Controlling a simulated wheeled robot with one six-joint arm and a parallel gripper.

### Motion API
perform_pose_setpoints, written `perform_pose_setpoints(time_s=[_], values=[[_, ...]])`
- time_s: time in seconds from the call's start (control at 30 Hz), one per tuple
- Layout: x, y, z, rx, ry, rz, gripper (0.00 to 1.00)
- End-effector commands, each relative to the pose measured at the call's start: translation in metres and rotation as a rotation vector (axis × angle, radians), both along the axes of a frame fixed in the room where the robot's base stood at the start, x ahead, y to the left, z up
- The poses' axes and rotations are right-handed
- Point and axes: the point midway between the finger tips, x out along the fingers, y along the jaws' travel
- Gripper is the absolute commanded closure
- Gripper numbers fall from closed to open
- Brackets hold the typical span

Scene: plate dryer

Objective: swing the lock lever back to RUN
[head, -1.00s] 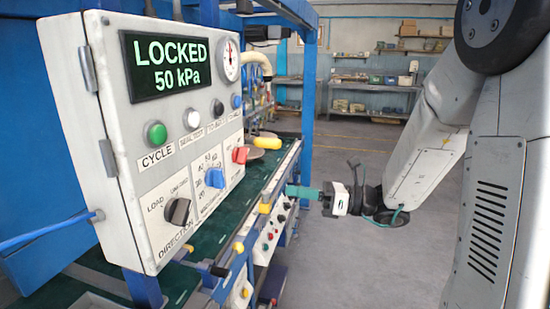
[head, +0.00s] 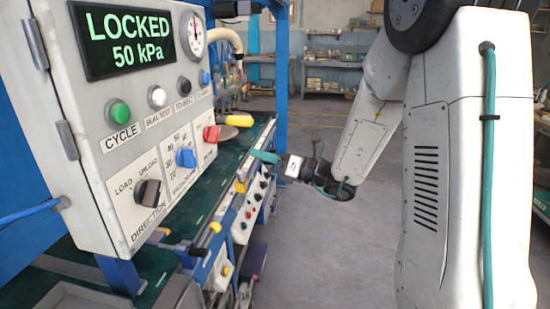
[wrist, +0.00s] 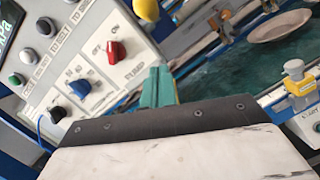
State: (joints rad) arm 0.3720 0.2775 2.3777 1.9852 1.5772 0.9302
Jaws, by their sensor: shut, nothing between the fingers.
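The control panel (head: 125,150) fills the left of the head view, and its display (head: 128,40) reads LOCKED, 50 kPa. A yellow handle (head: 238,119) sticks out beyond the panel's right edge. A yellow knob also shows at the top of the wrist view (wrist: 146,9). I cannot tell for certain which part is the lock lever, and no RUN mark is legible. My gripper (head: 262,156) has teal fingers, shut and empty, in front of the dryer's edge, to the right of and below the yellow handle. The fingers (wrist: 157,85) show in the wrist view, apart from the knob.
The panel carries a red switch (head: 211,133), a blue dial (head: 186,157), a black direction knob (head: 148,192) and several buttons. A pale plate (wrist: 280,26) lies on the green bed. A yellow clamp (wrist: 298,86) sits on the rail. The floor to the right is clear.

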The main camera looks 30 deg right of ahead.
Motion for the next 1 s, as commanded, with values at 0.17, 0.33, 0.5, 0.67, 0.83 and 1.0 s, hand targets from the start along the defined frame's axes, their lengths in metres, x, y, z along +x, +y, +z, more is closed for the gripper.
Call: perform_pose_setpoints(time_s=[0.17,0.33,0.5,0.67,0.83,1.0], values=[[0.025,0.029,0.007,0.000,0.000,0.005,1.00],[0.036,0.023,0.030,-0.001,-0.004,-0.003,1.00],[0.041,0.020,0.041,-0.001,-0.001,0.000,1.00],[0.042,0.019,0.044,0.000,0.000,-0.001,1.00],[0.042,0.019,0.044,0.000,0.000,-0.001,1.00],[0.042,0.015,0.045,-0.007,0.003,-0.006,1.00]])
